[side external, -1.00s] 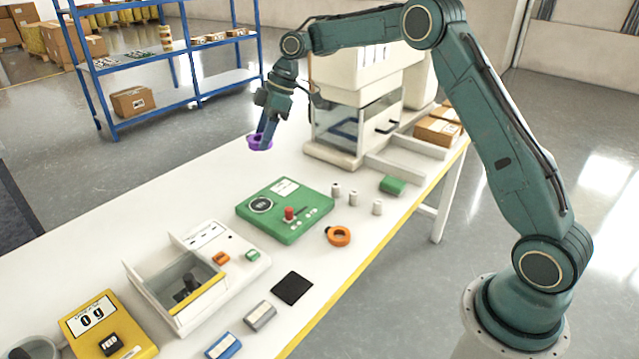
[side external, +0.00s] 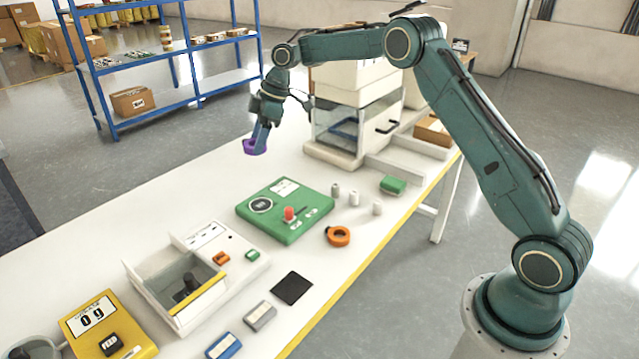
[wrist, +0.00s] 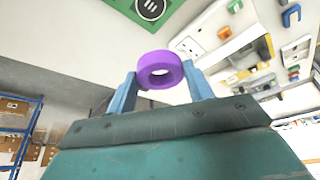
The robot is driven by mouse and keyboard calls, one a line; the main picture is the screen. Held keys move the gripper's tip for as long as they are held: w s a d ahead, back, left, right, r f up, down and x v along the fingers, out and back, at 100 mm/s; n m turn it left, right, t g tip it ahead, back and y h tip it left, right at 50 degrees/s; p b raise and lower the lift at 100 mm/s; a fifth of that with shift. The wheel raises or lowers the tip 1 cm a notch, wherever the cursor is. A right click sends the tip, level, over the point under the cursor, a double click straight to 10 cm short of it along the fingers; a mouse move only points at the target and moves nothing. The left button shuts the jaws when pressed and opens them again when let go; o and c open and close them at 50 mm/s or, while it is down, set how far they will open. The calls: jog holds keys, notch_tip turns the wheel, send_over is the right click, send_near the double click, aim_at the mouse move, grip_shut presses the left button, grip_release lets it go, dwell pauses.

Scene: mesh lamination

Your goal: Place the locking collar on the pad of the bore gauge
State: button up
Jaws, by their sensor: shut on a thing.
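My gripper (side external: 257,140) is shut on a purple ring, the locking collar (side external: 255,147), and holds it in the air over the far left edge of the table. In the wrist view the collar (wrist: 160,70) sits between the two blue fingers (wrist: 160,82), with its hole showing. The green flat device with a round dial and a red knob, apparently the bore gauge (side external: 275,222), lies on the table, nearer the camera than my gripper. Part of it shows at the top of the wrist view (wrist: 125,6). I cannot tell which part is its pad.
An orange ring (side external: 338,236) and several small grey cylinders (side external: 354,198) lie right of the green device. A white open-topped box device (side external: 180,310), a yellow scale (side external: 82,325) and a black square (side external: 292,288) are nearer. A large white machine (side external: 335,135) stands behind.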

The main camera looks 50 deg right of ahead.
send_over(261, 206)
jog(key=s+d, duration=0.1)
notch_tip(261, 206, down, 13)
jog(key=shift+d+r, duration=0.1)
jog(key=shift+f, duration=2.15)
jog(key=shift+f, duration=0.15)
jog(key=o, duration=1)
jog(key=v, duration=1.2)
